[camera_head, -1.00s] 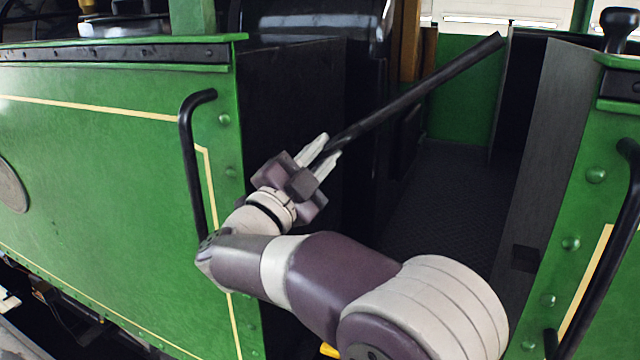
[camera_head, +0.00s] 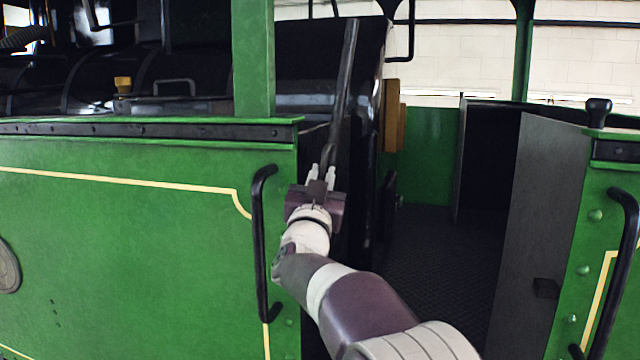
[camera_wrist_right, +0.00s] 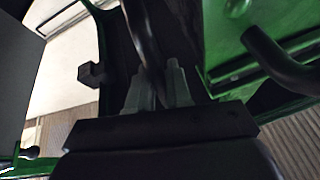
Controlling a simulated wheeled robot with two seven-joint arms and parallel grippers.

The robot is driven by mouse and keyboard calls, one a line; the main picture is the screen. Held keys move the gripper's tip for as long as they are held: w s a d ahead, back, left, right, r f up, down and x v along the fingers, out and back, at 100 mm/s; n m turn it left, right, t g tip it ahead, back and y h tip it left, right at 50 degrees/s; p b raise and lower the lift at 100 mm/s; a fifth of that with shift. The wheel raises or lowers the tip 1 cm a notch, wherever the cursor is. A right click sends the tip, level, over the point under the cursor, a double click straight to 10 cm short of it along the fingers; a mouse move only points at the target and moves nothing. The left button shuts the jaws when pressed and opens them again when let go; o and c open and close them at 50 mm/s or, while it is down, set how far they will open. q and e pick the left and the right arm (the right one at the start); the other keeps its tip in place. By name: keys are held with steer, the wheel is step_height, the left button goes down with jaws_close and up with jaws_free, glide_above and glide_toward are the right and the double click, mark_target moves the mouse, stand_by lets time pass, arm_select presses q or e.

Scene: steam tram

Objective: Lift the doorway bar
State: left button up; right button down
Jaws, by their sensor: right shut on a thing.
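The doorway bar (camera_head: 344,85) is a long dark bar that rises steeply, nearly upright, at the left side of the tram's doorway. My right gripper (camera_head: 322,172) is shut on its lower end, and the bar's upper end stands above the green side panel. In the right wrist view the bar (camera_wrist_right: 143,35) runs up from between the two pale fingers of the gripper (camera_wrist_right: 158,90). My left gripper is not in view.
A black handrail (camera_head: 260,240) stands close left of my right gripper on the green side panel (camera_head: 120,240). Another handrail (camera_head: 625,270) is at the right. A dark bracket (camera_head: 545,288) sits on the right doorway edge. The doorway between is open.

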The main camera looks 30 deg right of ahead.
steer(key=shift+w+a+n, duration=0.2)
steer(key=shift+w+n, duration=0.1)
steer(key=shift+n, duration=0.1)
steer(key=c, duration=1.1)
jaws_free()
steer(key=b+v, duration=0.7)
steer(key=v, duration=0.5)
steer(key=shift+s+a+f, duration=0.1)
steer(key=shift+s+f, duration=0.05)
steer(key=shift+s, duration=0.15)
